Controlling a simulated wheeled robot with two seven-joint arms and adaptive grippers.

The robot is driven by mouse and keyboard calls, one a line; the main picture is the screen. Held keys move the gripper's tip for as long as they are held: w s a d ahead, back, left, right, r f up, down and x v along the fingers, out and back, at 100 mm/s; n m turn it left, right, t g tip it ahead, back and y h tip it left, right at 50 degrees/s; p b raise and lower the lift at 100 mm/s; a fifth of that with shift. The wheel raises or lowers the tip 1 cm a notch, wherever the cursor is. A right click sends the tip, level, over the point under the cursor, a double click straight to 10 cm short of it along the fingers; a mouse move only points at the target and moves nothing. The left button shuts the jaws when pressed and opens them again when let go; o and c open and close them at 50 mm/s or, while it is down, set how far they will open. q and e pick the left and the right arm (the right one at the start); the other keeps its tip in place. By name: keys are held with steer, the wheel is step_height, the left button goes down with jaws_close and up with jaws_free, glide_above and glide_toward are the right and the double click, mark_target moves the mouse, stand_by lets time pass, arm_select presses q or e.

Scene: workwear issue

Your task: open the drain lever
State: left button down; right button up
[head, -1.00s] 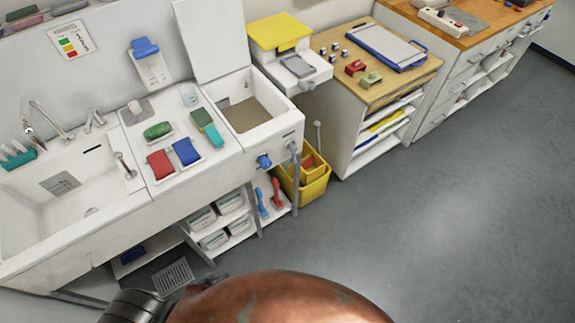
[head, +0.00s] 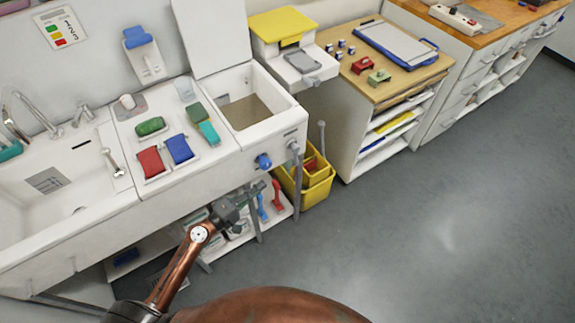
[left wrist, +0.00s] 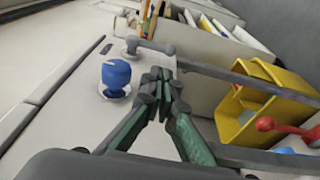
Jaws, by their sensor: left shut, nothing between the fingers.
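A blue knob (head: 263,161) is on the front panel of the white basin unit (head: 283,128). A short grey lever (head: 293,146) sits to its right; I take it to be the drain lever. In the left wrist view the blue knob (left wrist: 116,75) stands left of my fingers, and the grey lever (left wrist: 150,46) lies just beyond the fingertips. My left gripper (head: 262,186) is below the knob in the head view, in front of the shelves. Its fingertips (left wrist: 160,74) are together and empty. I cannot tell whether they touch the lever. My right gripper is out of view.
A yellow bin (head: 318,182) stands on the floor right of the basin unit; it also shows in the left wrist view (left wrist: 256,112). Blue and red handles (head: 277,195) stand on the low shelf near my gripper. Grey floor (head: 420,220) is clear to the right.

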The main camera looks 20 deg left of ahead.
arm_select(q)
steer(key=shift+w, duration=0.1)
steer(key=p, duration=0.2)
glide_toward(294, 161)
steer(key=x, duration=0.5)
steer(key=shift+w+r, duration=0.25)
steer(key=shift+w+d, duration=0.3)
steer(key=shift+w, duration=0.3)
steer(key=shift+f+b, duration=0.1)
steer(key=shift+b, duration=0.3)
steer(key=shift+w+d+f+b, duration=0.1)
steer(key=shift+f+b, duration=0.1)
steer(key=shift+b, duration=0.55)
steer(key=shift+r, duration=0.1)
